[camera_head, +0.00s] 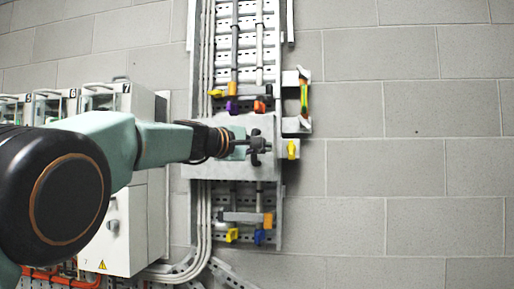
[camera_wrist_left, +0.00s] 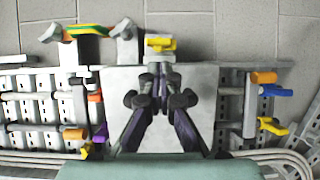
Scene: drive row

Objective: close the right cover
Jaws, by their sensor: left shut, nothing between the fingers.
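A flat grey plate (camera_head: 225,166), perhaps the right cover, sits across the vertical tray on the wall; whether it is fully closed cannot be told. It also shows in the left wrist view (camera_wrist_left: 112,82). My left gripper (camera_head: 259,146) is shut and empty in front of the plate's right part; contact cannot be told. In the left wrist view the left gripper (camera_wrist_left: 159,98) points at the plate, its fingers together. A yellow handle (camera_head: 292,149) sits at the plate's right edge and also shows in the left wrist view (camera_wrist_left: 161,43). My right gripper is out of view.
A green-yellow striped bar (camera_head: 304,97) spans grey brackets above right of the plate. Yellow, purple and orange parts (camera_head: 231,107) sit above the plate, and yellow, blue and orange ones (camera_head: 260,237) below. White cabinets (camera_head: 125,225) stand left. The block wall (camera_head: 420,160) at right is bare.

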